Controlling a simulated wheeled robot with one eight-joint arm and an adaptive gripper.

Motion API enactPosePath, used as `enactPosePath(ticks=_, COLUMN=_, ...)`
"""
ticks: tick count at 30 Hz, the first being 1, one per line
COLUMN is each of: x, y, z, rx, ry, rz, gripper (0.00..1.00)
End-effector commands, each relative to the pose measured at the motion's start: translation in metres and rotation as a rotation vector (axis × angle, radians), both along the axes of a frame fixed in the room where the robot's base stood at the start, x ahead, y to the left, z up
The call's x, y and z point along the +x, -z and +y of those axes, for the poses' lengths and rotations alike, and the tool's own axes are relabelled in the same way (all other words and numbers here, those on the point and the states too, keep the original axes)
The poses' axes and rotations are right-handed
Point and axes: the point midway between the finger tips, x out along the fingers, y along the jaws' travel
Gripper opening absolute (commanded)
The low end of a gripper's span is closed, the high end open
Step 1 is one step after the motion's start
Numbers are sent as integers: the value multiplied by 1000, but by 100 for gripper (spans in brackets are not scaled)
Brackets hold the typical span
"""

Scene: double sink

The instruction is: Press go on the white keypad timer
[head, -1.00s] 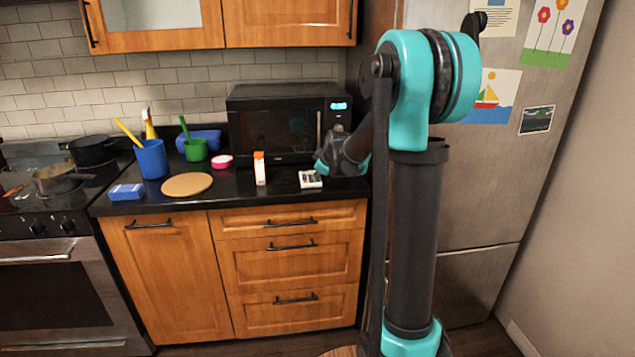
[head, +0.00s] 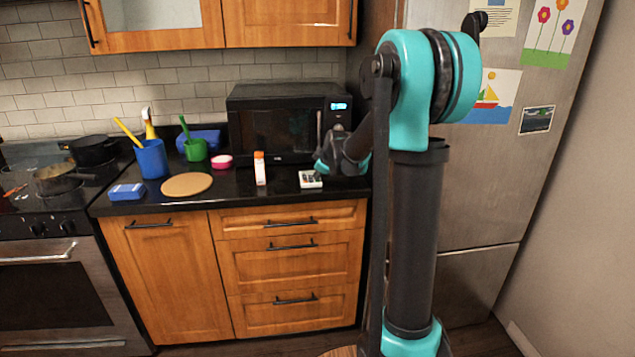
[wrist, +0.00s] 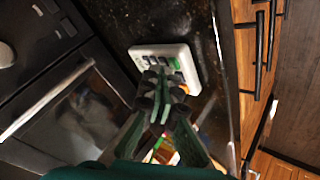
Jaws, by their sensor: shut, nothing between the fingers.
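The white keypad timer (head: 310,180) lies on the black counter (head: 240,197) in front of the microwave's right side. In the wrist view the timer (wrist: 186,54) shows dark keys and a green key (wrist: 177,64). My gripper (wrist: 160,76) is shut and empty, with its fingertips over the timer's near part, covering some of its keys. I cannot tell whether the tips touch it. In the head view my gripper is mostly hidden behind my own wrist, at the right of the timer.
The black microwave (head: 290,125) stands close behind the timer. An orange-capped white bottle (head: 260,170) stands to its left. Farther left are a round tan board (head: 187,185), a blue sponge (head: 127,192) and cups. The counter's front edge is close to the timer.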

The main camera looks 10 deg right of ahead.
Motion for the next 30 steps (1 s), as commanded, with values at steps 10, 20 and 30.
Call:
enactPosePath(ticks=10, x=0, y=-7, z=0, rx=0, ry=0, rz=0, gripper=0)
enactPosePath(ticks=20, x=0, y=-22, z=0, rx=0, ry=0, rz=0, gripper=0)
enactPosePath(ticks=30, x=0, y=-52, z=0, rx=0, ry=0, rz=0, gripper=0)
